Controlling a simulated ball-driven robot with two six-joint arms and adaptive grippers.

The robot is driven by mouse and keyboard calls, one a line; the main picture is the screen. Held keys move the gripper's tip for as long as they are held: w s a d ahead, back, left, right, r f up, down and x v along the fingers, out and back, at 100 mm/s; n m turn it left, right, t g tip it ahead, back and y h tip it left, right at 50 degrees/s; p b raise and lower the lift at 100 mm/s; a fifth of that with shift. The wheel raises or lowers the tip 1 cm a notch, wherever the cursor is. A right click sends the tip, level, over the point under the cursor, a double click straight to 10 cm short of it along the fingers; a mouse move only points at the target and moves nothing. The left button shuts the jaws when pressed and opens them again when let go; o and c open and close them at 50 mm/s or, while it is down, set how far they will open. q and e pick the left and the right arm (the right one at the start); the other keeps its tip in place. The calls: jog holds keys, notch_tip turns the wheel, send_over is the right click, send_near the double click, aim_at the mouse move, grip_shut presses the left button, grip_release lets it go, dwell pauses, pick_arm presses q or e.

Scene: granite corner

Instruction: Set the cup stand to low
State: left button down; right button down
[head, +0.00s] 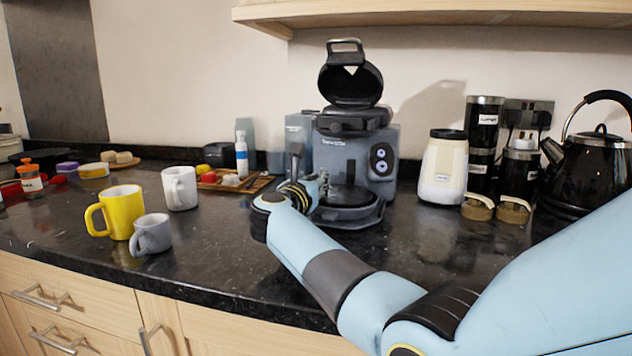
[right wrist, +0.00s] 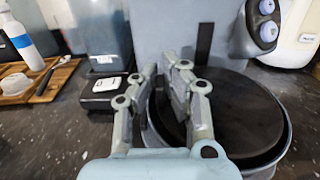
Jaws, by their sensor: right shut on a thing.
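The coffee machine (head: 345,150) stands against the back wall with its top lid (head: 350,80) raised. Its cup stand (head: 352,196) is a round dark plate low at the front, above the wider base (head: 352,218). My right gripper (head: 323,185) is at the stand's left side. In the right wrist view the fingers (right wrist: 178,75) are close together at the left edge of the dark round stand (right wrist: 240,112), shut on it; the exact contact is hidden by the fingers. My left gripper is out of view.
A yellow mug (head: 122,212), a grey mug (head: 151,235) and a white mug (head: 180,188) stand left of my arm. A wooden tray (head: 252,187) lies behind. A cream jar (head: 443,168) and black kettle (head: 594,165) stand right. The front-centre counter is partly clear.

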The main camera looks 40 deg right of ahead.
jog(key=shift+f, duration=0.25)
jog(key=shift+a, duration=0.1)
jog(key=c, duration=1.4)
grip_release()
jog(key=shift+s+f, duration=0.1)
jog(key=shift+a, duration=0.1)
jog(key=shift+s+a+f, duration=0.1)
jog(key=shift+s+a, duration=0.15)
jog(key=v, duration=0.6)
jog(key=shift+s+a, duration=0.2)
jog(key=shift+a, duration=0.15)
jog(key=shift+r, duration=0.35)
